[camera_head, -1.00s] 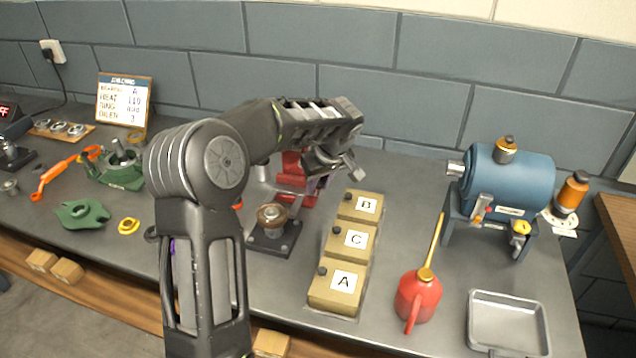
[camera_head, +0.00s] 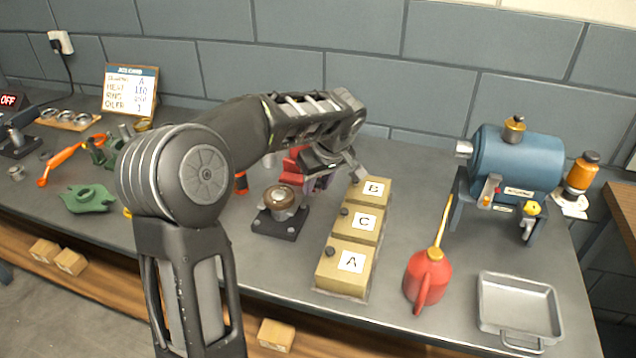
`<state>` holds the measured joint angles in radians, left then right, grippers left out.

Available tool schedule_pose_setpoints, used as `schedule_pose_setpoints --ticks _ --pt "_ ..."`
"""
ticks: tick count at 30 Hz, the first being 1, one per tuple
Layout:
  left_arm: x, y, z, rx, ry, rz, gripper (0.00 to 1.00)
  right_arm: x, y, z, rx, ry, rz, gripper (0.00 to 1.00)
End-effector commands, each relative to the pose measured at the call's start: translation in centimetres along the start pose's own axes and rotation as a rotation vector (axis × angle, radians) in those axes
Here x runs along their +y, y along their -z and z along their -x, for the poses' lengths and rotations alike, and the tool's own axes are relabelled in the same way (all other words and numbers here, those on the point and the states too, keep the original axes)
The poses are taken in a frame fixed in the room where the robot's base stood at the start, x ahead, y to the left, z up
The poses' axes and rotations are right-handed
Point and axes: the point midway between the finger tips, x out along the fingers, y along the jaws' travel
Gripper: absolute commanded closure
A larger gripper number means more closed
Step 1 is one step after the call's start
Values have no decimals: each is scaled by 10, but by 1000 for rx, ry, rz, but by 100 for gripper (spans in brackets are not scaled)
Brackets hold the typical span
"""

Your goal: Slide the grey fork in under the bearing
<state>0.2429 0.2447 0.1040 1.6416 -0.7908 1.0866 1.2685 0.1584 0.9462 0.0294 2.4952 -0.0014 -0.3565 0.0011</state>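The bearing (camera_head: 279,196) looks like a brownish ring on a post. The post stands upright on a dark square base plate with bolts in the middle of the bench. My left gripper (camera_head: 346,170) hangs above the bench, behind and to the right of the bearing and close to the box marked B. It is apart from the bearing. It is seen from behind and the side, so its finger gap is unclear. I cannot make out the grey fork; my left arm covers part of the bench. My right gripper is out of view.
Tan boxes marked B (camera_head: 372,191), C (camera_head: 362,222) and A (camera_head: 345,268) stand right of the bearing. A red device (camera_head: 294,166) is behind it. A red oil can (camera_head: 428,276), metal tray (camera_head: 518,305) and blue motor-like machine (camera_head: 515,160) stand further right.

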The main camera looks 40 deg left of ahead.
Motion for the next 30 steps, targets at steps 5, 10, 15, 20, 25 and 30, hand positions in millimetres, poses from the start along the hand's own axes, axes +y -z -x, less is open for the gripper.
schedule_pose_setpoints --ticks 5,10,15,20,25,30 --pt "0 0 0 1 -1 0 57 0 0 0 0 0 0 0" --pt "1 1 0 2 -2 0 55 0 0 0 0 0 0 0" --pt "1 1 2 3 -4 0 55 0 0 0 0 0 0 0" --pt "1 1 16 5 -5 0 55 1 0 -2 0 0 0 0" --pt "2 1 44 4 -6 0 55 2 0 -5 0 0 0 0" --pt "1 1 69 4 -5 0 55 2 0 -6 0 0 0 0"
